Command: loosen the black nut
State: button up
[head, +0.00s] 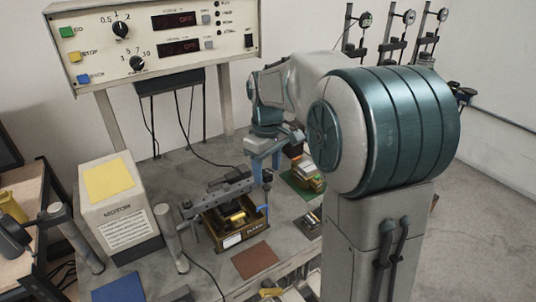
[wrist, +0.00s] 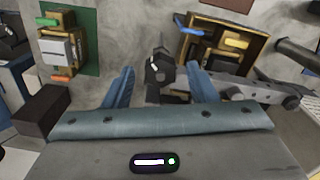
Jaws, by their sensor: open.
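My gripper (wrist: 158,71) is open, with its two blue fingers apart in the wrist view. In the head view, my gripper (head: 266,166) points down over the bench just right of the brown fixture box (head: 232,240). A small dark part (head: 267,176) is below the fingertips there, too small to make out fully.
A grey bar (wrist: 262,90) lies right of the fingers in the wrist view. A green board (wrist: 86,60) with blocks is at left. In the head view, a motor box (head: 125,215) and a control panel (head: 155,42) stand behind and left. A brown-red mat (head: 256,259) lies in front.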

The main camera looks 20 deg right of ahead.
notch_tip(320, 180, up, 14)
jog(key=shift+f, duration=0.2)
dwell(0.4)
jog(key=s+f+m+t, duration=0.1)
jog(key=s+f+m, duration=0.2)
jog(key=s+f, duration=0.4)
jog(key=s+f+m+t, duration=0.2)
jog(key=s+f, duration=0.6)
jog(key=s, duration=0.6)
jog(key=shift+a+f+m, duration=0.15)
jog(key=shift+m, duration=0.75)
jog(key=c, duration=0.3)
jog(key=shift+c, duration=0.2)
